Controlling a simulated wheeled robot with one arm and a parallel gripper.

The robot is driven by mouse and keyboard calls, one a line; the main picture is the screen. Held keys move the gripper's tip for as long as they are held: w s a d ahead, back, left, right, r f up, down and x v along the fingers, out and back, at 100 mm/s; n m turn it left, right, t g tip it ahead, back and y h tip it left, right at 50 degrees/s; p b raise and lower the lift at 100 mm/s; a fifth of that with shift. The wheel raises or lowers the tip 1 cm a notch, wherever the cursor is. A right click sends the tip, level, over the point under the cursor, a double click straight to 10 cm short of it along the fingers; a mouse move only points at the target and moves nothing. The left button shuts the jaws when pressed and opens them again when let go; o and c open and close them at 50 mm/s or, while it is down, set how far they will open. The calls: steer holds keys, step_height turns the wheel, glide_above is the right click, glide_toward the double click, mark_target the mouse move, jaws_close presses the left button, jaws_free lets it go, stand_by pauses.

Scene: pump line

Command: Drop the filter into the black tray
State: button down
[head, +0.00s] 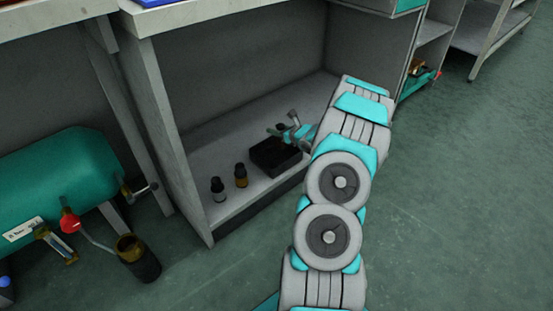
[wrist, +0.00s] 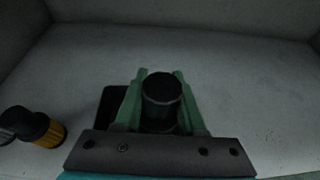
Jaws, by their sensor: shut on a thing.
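My gripper (wrist: 160,78) is shut on the filter (wrist: 162,92), a short cylinder with a dark cap, which stands between the two green fingers. The black tray (wrist: 112,104) shows partly behind and left of the fingers; the rest is hidden by the gripper. In the head view the black tray (head: 270,158) sits on the lower shelf of the bench. There my gripper (head: 284,130) is over the tray's far side. I cannot make out the held filter in that view, nor tell whether it touches the tray.
An amber, black-capped cylinder (head: 240,176) and a grey-and-black one (head: 217,189) stand on the shelf (head: 205,165) left of the tray. The bench's side panel (head: 165,120) bounds the shelf on the left. A green tank (head: 60,185) with a red-knobbed valve is farther left.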

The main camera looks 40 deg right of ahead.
steer(key=shift+c, duration=2.1)
jaws_free()
steer(key=v, duration=0.7)
steer(key=shift+s+p, duration=0.4)
steer(key=shift+p, duration=0.05)
steer(key=shift+s, duration=0.1)
